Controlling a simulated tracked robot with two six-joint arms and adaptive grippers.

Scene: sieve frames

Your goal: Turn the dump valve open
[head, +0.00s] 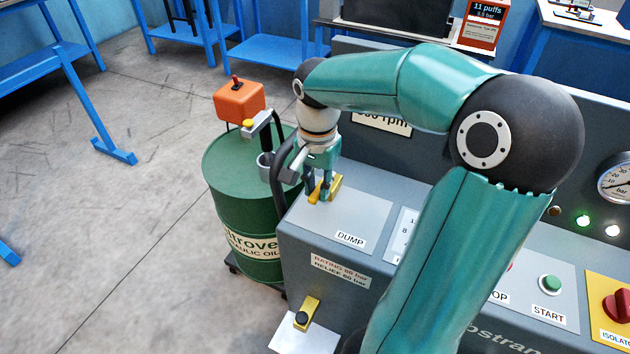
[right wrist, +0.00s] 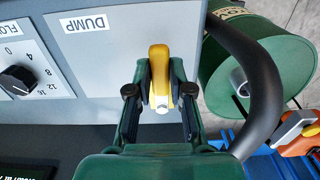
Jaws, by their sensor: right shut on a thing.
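The dump valve's yellow lever (head: 335,184) is on the grey panel top, at its left end, just above the DUMP label (head: 351,240). In the right wrist view the lever (right wrist: 159,58) lies between the two fingers, with its long axis running up and down the picture. My right gripper (head: 324,192) reaches down onto it and is shut on it; it also shows in the right wrist view (right wrist: 160,80). The fingers partly hide the lever's sides and base. My left gripper is not in view.
A green oil drum (head: 225,165) stands close left of the console, with an orange box (head: 239,102) behind it. A black hose (right wrist: 262,80) curves close beside the gripper. A flow knob (right wrist: 18,79), a green START button (head: 550,283) and a red isolator (head: 617,306) are on the console.

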